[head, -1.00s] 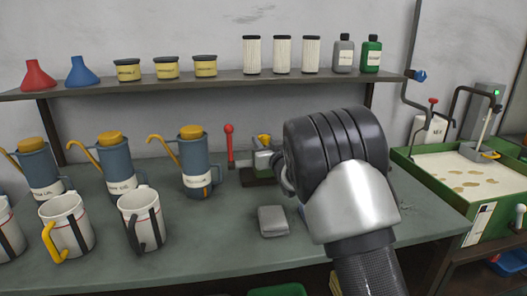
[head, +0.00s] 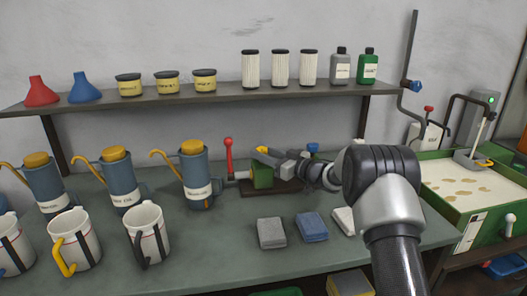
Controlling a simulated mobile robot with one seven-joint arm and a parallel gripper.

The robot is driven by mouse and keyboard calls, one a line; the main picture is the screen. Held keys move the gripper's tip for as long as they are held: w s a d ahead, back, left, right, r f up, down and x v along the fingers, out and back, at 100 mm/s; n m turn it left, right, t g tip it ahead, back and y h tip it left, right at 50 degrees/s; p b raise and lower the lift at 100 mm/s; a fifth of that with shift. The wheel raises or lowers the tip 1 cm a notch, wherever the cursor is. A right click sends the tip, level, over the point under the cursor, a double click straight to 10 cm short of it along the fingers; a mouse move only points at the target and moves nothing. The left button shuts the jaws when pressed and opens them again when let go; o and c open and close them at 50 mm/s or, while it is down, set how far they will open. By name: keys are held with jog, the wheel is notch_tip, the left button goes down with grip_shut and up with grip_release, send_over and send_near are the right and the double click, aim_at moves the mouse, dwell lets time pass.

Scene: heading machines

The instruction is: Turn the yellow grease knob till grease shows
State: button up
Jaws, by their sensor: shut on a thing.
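The yellow grease knob (head: 262,150) sits on top of a small green block (head: 262,176) on a dark base at the back of the bench. Only a small part of the knob shows. My gripper (head: 268,158) reaches in from the right and is shut on the knob, with its grey fingers covering much of it. A red-knobbed lever (head: 228,155) stands upright at the block's left. No grease can be made out from here.
Blue-grey oil jugs (head: 194,180) and white mugs (head: 147,232) stand at the left. A grey folded cloth (head: 271,232) and a blue one (head: 311,227) lie in front. A green tray (head: 440,209) is at the right. A shelf (head: 225,91) runs above.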

jog(key=shift+r, duration=0.1)
jog(key=o, duration=1.1)
jog(key=shift+d, duration=0.1)
jog(key=p+v, duration=0.1)
jog(key=v, duration=1.6)
jog(key=shift+d, duration=0.1)
